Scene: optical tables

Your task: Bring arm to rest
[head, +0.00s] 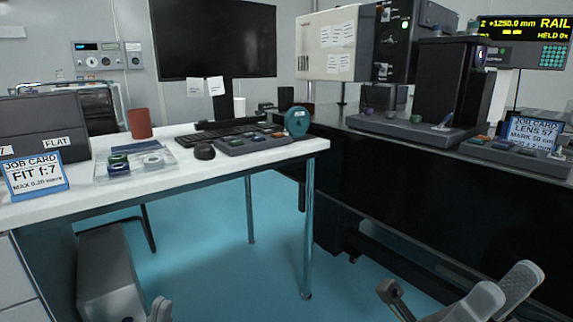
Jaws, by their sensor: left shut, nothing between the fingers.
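My left gripper (159,309) shows only as a small grey tip at the bottom edge, left of centre, below and in front of the white desk (275,152). It is shut and holds nothing. My right arm (492,298) shows as grey rounded parts at the bottom right, with a darker piece just left of them, low in front of the black bench. Neither arm touches a thing that I can see.
The desk carries a monitor (214,40), a keyboard (215,137), a mouse (204,152), a red-brown cup (139,123), a job card (36,175) and small optics. The black bench (420,205) stands at right with instruments. Blue floor (215,250) is open between them.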

